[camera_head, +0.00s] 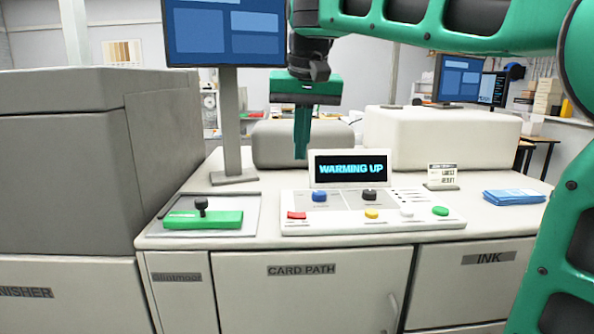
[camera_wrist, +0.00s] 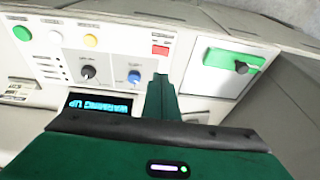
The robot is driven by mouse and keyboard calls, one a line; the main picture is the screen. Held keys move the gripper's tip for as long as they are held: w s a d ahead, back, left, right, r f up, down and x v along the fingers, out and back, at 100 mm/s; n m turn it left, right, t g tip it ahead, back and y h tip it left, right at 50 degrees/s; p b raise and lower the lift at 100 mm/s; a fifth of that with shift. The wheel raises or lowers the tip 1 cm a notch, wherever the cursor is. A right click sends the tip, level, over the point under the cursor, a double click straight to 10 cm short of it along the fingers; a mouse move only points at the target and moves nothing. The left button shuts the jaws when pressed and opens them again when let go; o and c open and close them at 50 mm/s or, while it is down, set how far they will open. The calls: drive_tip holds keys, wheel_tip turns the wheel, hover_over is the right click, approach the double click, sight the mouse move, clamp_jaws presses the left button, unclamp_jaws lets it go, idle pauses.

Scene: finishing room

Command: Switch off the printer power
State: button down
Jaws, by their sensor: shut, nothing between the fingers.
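The printer's control panel (camera_head: 375,221) lies on the white counter. It has a red button (camera_head: 296,215), a blue knob (camera_head: 320,196), a black knob (camera_head: 369,195), a yellow button (camera_head: 371,213), a white button (camera_head: 406,212) and a green button (camera_head: 440,211). Its display (camera_head: 350,169) reads "WARMING UP". The labels are too small to read, so I cannot tell which control is the power. My gripper (camera_head: 301,157) points down, shut and empty, above the panel's back left, beside the display. In the wrist view its fingers (camera_wrist: 161,78) show near the blue knob (camera_wrist: 134,76) and red button (camera_wrist: 160,50).
A green block with a black knob (camera_head: 203,217) sits on a plate left of the panel. A monitor post (camera_head: 231,125) rises behind it. A small sign (camera_head: 442,175) and blue packet (camera_head: 514,196) lie right. A large grey housing (camera_head: 70,160) stands left.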

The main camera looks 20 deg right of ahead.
drive_tip(key=shift+w+a, duration=0.15)
drive_tip(key=shift+a, duration=0.1)
drive_tip(key=shift+f, duration=0.1)
